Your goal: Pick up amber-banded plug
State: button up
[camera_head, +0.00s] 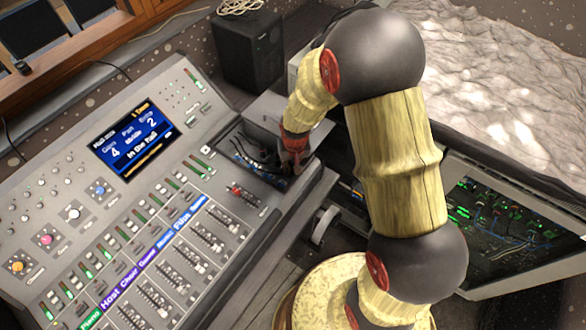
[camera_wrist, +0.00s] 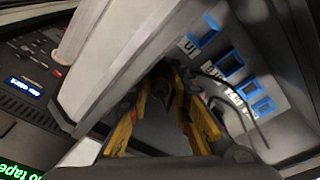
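My gripper (camera_head: 293,160) reaches down into the dark cable tray (camera_head: 228,142) at the right end of the console. In the wrist view its yellow fingers (camera_wrist: 167,95) lean in toward each other, with a dark shape between their tips. I cannot tell whether that shape is a held plug or finger pads. No amber band can be made out in either view; the plug may be hidden by the gripper or in shadow. Thin dark cables (camera_head: 250,160) lie in the tray, to the left of the gripper.
Blue-framed sockets (camera_wrist: 230,65) with white labels line the tray in the wrist view, a black cable beside them. The fader console (camera_head: 130,220) fills the left. A black speaker (camera_head: 248,48) stands behind. An open panel of electronics (camera_head: 510,225) is at right.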

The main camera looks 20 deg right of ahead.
aim_at(293, 165)
grip_shut()
notch_tip(293, 165, up, 21)
jog(key=p, duration=0.6)
jog(key=shift+p, duration=0.35)
dwell(0.4)
